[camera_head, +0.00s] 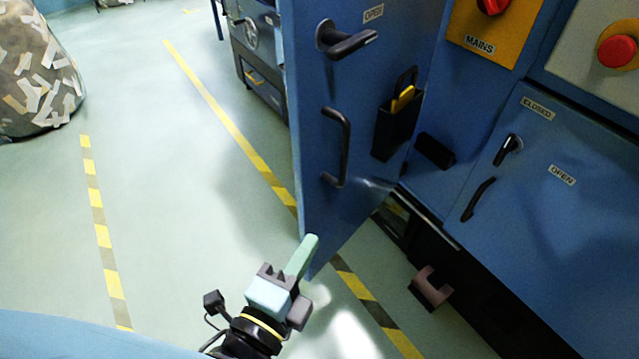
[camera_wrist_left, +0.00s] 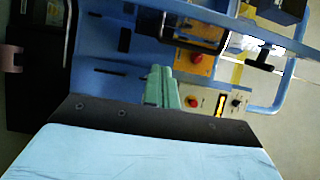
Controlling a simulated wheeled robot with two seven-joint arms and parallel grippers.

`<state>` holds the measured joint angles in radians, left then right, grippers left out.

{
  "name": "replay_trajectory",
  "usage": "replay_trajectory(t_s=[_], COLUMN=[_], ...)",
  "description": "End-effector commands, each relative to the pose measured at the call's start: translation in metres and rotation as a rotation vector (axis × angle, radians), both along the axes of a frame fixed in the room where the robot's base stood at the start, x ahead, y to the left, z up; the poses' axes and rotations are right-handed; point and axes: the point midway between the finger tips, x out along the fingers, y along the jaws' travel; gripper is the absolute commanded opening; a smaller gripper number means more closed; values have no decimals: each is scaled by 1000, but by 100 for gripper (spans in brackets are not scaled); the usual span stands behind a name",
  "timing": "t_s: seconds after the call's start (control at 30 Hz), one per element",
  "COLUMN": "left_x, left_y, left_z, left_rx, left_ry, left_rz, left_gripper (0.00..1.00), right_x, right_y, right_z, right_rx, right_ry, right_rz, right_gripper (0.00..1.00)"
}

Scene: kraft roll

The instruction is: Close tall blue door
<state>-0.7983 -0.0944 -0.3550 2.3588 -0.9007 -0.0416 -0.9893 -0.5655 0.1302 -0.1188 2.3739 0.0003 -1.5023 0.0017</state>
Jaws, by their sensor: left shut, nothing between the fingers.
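The tall blue door (camera_head: 315,190) stands swung open from the blue cabinet, its free edge toward the left. It carries a black lever handle (camera_head: 345,40) beside an OPEN label, a black pull handle (camera_head: 338,148) below, and a black holder (camera_head: 396,125) with a yellow item. My left gripper (camera_head: 304,254) is shut and empty, with its green fingers at the door's lower free edge in the picture. I cannot tell whether they touch it. The shut fingers also show in the left wrist view (camera_wrist_left: 160,88). My right gripper is not in view.
A lower blue door (camera_head: 540,220) with a black handle is at the right. A red knob marked MAINS and a red button (camera_head: 617,50) sit above. A grey-brown bracket (camera_head: 432,288) juts out low. The floor (camera_head: 180,190) left of the door is clear, with striped yellow lines.

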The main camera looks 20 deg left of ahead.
Motion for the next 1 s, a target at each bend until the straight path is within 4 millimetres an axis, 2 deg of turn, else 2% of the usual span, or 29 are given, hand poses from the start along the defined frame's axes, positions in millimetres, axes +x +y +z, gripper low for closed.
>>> replay_trajectory(t_s=[0.17, 0.37, 0.67, 0.8, 1.0], left_x=[19, 51, 100, 106, 111], left_y=[-3, -8, -16, 7, 21], left_z=[3, 3, 1, 1, 0], left_rx=[0, -1, -1, 3, -2], left_ry=[-5, -5, -3, 0, 0], left_rz=[-2, -2, -1, -2, 0], left_gripper=[0, 0, 0, 0, 0], right_x=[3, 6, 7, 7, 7], right_y=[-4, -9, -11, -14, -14], right_z=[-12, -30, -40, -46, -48], right_rx=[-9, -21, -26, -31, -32], right_ry=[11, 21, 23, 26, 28], right_rz=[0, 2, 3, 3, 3], right_gripper=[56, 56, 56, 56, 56])
